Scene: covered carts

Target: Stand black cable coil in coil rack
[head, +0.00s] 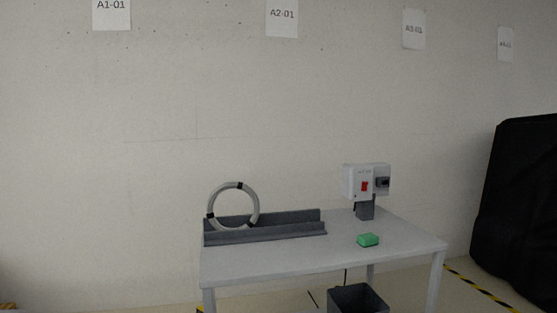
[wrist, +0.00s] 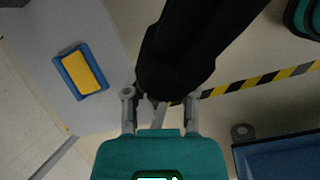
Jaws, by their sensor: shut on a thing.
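The dark grey coil rack (head: 285,231) lies along the left of the table in the head view. A pale grey coil (head: 254,203) with black ties stands upright at its left end. My gripper and the black coil are not in the head view.
The white table (head: 300,257) also bears a switch box (head: 357,178) and a green block (head: 368,240). A dark bin (head: 357,298) stands below. A black-covered cart (head: 525,200) is at right. In the wrist view, a blue-and-yellow item (wrist: 82,72) lies on a pale surface, near striped floor tape (wrist: 265,80).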

